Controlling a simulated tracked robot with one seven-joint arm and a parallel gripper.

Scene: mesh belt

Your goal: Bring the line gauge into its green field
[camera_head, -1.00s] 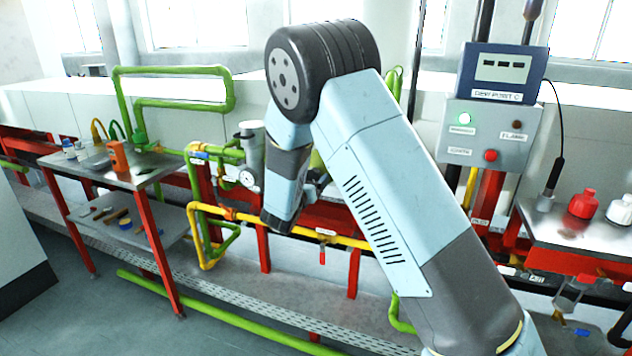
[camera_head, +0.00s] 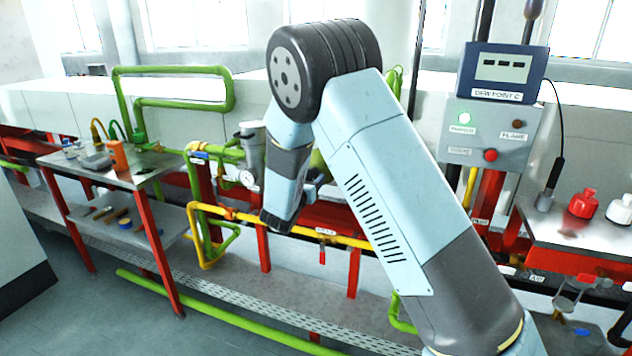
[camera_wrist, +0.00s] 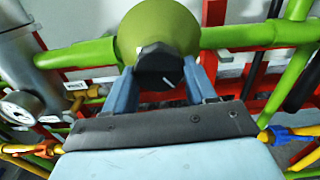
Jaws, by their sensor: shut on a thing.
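My gripper (camera_wrist: 161,82) is shut on a black knob (camera_wrist: 158,66) with a white pointer line. The knob sits on the front of a round green regulator body (camera_wrist: 155,28) in a green pipe. One blue finger is at each side of the knob. A round white gauge (camera_wrist: 22,106) shows at the left edge of the wrist view; its needle and any green field are too small to read. The gauge (camera_head: 247,178) also shows in the head view, left of my wrist. My arm hides most of the regulator and the knob there.
Green pipes (camera_head: 175,70) and a yellow pipe (camera_head: 345,240) run close around my wrist. A steel cart (camera_head: 120,172) with tools stands at left. A control box (camera_head: 490,133) and a bench with red and white bottles (camera_head: 583,204) are at right.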

